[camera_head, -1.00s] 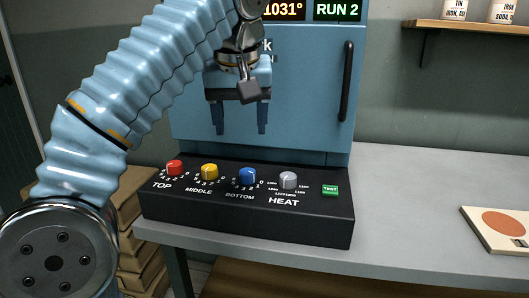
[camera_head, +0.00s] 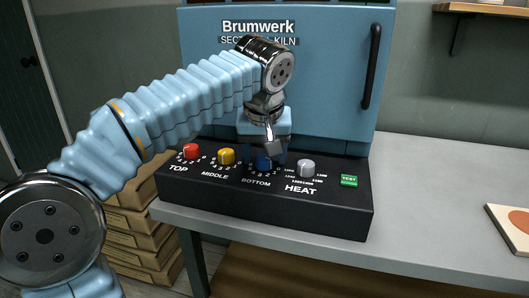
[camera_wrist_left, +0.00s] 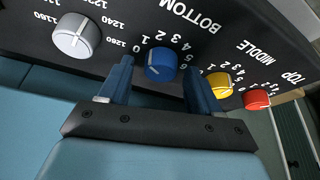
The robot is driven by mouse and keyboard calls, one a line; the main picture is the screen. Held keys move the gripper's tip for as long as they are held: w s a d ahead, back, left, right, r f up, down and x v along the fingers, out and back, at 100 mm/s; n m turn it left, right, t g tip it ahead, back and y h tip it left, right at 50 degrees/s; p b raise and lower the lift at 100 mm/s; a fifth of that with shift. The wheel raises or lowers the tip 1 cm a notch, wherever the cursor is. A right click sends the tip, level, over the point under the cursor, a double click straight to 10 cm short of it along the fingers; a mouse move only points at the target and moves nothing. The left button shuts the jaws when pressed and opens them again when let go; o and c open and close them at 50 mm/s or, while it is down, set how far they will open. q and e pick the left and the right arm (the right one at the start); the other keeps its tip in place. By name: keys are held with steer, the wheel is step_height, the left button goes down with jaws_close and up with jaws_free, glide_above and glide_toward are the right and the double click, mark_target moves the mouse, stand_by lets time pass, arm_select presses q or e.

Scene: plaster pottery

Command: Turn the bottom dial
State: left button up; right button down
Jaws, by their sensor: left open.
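The blue bottom dial (camera_head: 264,162) sits on the black control panel, partly hidden behind my left gripper (camera_head: 266,160) in the head view. In the left wrist view the blue dial (camera_wrist_left: 160,66) shows between the two open fingers of my left gripper (camera_wrist_left: 160,82), with clear gaps on both sides. Its white pointer line is near the 0 mark. The label BOTTOM is readable on the panel in both views. My right gripper is not in view.
The red top dial (camera_head: 192,151) and yellow middle dial (camera_head: 226,156) are to the left, with the grey heat dial (camera_head: 306,168) and green test button (camera_head: 349,180) to the right. The blue kiln (camera_head: 330,70) stands behind the panel. The grey table (camera_head: 440,190) is clear nearby.

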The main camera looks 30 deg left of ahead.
arm_select(q)
steer(key=shift+f, duration=0.1)
steer(key=c, duration=1)
steer(key=shift+a+m, duration=0.1)
steer(key=shift+m, duration=0.2)
steer(key=m+h, duration=0.1)
steer(key=m, duration=0.1)
steer(key=m+h, duration=0.1)
steer(key=m, duration=0.2)
steer(key=shift+a+t, duration=0.15)
steer(key=shift+t, duration=0.15)
steer(key=m+h, duration=0.1)
steer(key=m, duration=0.2)
steer(key=m+h, duration=0.1)
steer(key=m, duration=0.2)
steer(key=shift+a+h, duration=0.1)
steer(key=shift+h, duration=0.2)
steer(key=shift+m+g, duration=0.3)
steer(key=shift+g, duration=0.1)
